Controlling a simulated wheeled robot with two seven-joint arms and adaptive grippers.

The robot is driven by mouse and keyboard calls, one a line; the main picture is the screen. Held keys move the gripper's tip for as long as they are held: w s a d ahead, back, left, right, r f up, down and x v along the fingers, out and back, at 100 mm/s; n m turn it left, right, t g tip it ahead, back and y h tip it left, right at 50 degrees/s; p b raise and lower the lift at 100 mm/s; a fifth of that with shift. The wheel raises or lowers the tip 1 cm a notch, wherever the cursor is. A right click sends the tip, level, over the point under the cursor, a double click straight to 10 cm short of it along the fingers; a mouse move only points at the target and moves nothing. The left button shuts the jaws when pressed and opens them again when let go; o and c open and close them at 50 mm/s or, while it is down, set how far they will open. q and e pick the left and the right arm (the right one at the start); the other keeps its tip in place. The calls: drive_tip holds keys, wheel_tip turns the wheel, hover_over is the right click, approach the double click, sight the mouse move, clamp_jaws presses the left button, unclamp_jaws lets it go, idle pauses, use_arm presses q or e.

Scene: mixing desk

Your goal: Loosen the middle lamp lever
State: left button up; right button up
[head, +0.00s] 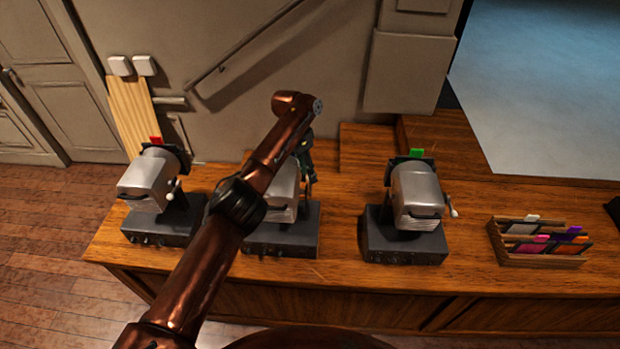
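The middle lamp (284,207) has a grey metal housing on a dark base box (283,238). My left arm crosses in front of it and hides its left and upper parts. My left gripper (309,178) points down at the right side of the middle lamp, where its lever would sit. The lever itself cannot be made out behind or between the fingers. The gripper is small and dark here, so whether its fingers are open or shut on the lever is unclear. My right gripper is out of view.
The left lamp (146,185) has a red tab (155,140). The right lamp (416,192) has a green tab (417,153) and a white-tipped lever (453,212). A wooden rack (510,258) of colored cards stands at the right. The wooden desk (330,265) is clear between the middle and right lamps.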

use_arm(q)
drive_tip(key=shift+v, duration=2.15)
